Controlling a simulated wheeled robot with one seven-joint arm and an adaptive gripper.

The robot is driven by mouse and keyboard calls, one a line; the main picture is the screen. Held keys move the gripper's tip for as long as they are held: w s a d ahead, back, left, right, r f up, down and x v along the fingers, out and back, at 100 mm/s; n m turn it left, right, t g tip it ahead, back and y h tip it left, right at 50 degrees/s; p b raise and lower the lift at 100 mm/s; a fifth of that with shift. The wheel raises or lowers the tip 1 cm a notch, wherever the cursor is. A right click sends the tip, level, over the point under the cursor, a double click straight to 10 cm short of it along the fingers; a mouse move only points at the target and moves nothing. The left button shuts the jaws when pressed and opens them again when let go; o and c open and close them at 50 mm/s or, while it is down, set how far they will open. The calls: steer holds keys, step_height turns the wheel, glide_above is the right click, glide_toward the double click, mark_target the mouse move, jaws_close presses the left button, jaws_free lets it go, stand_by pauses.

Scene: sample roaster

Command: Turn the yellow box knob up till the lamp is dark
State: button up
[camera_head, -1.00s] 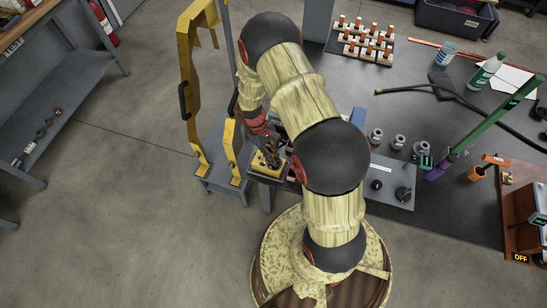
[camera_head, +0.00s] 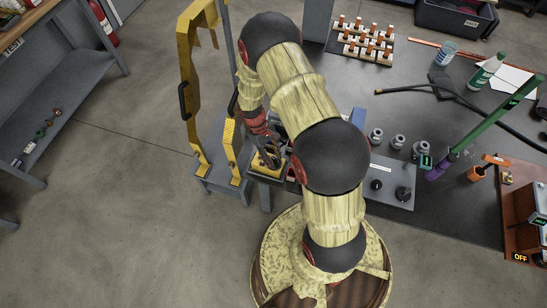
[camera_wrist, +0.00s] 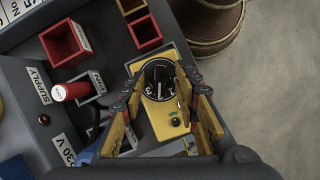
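The yellow box (camera_wrist: 154,118) shows in the wrist view with a round black knob (camera_wrist: 158,80) on its top. Whether a fingertip touches the box cannot be told. In the head view the yellow box (camera_head: 256,165) is partly hidden beneath my gripper (camera_head: 265,160).
A red bin (camera_wrist: 65,43), a red-capped cylinder (camera_wrist: 72,91) and a grey panel marked SUPPLY (camera_wrist: 42,110) lie left of the box. A dark workbench (camera_head: 440,205) with jars and tools stretches right. Open floor (camera_head: 120,220) lies left.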

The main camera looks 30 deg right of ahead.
steer(key=v, duration=1.2)
stand_by(0.5)
steer(key=s+a+r+m+t, duration=0.1)
steer(key=s+a+r+t, duration=0.2)
steer(key=r, duration=0.8)
steer(key=s+a+r+m+t+b, duration=0.1)
steer(key=s+a+r+t, duration=0.2)
steer(key=s+r, duration=0.5)
steer(key=s+a+r+m+t+y, duration=0.1)
steer(key=s+a+r+t, duration=0.3)
steer(key=r, duration=1.1)
steer(key=shift+s+a+r, duration=0.35)
steer(key=shift+s+r, duration=0.05)
steer(key=shift+s, duration=0.7)
